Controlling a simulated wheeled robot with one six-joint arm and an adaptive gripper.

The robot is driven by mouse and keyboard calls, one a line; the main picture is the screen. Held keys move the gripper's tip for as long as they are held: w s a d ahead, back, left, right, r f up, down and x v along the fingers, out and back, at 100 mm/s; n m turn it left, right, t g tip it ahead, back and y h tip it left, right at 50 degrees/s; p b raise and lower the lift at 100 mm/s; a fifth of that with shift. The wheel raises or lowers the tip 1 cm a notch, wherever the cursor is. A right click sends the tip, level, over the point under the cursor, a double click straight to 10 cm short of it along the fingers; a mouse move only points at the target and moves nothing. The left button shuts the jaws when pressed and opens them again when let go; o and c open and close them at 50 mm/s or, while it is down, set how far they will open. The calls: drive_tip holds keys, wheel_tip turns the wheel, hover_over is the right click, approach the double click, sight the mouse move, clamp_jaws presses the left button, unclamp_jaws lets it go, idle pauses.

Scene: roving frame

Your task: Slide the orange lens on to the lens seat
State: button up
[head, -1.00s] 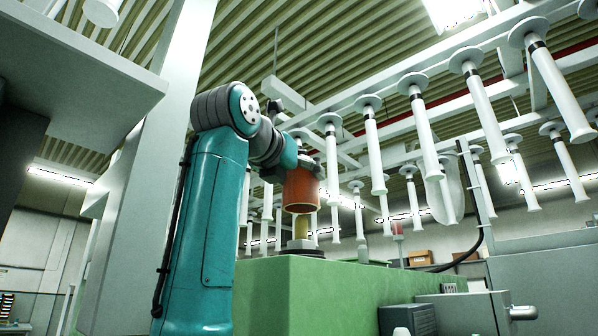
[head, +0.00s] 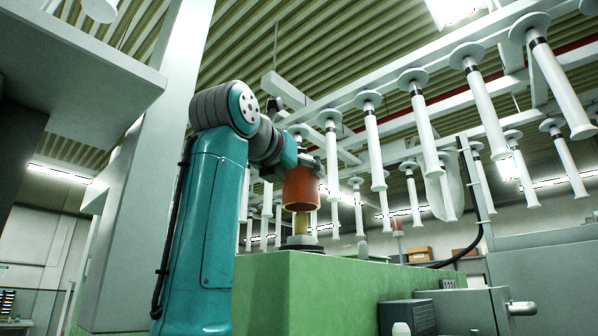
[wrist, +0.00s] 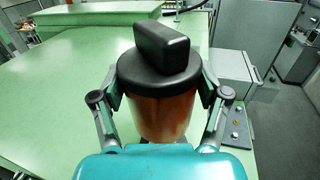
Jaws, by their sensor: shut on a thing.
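The orange lens (head: 301,190) is a hollow, upright cylinder held by my gripper (head: 303,165). In the wrist view the lens (wrist: 160,117) has a black cap with a block-shaped top, and the fingers of my gripper (wrist: 160,100) close on both its sides. The lens seat (head: 302,241) is a dark round base on a green block, with a yellowish core (head: 301,224) standing upright on it. The lens's lower rim is just above or around the core's top, clear of the base. The seat is hidden in the wrist view.
The green block (head: 330,290) has a broad flat top. White rods (head: 427,130) hang in rows from a frame at the right, close to my arm. A grey cabinet (head: 465,310) stands at lower right. A pale column (head: 150,150) rises at left.

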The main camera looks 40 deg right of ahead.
sight(298, 215)
drive_tip(key=shift+f, duration=1.3)
drive_tip(key=shift+f, duration=0.1)
drive_tip(key=shift+f, duration=1)
drive_tip(key=shift+f, duration=1.4)
idle(0.4)
drive_tip(key=o, duration=1.2)
drive_tip(key=shift+a, duration=0.1)
drive_tip(key=v, duration=1.1)
drive_tip(key=shift+s+a, duration=0.25)
drive_tip(key=shift+a, duration=0.1)
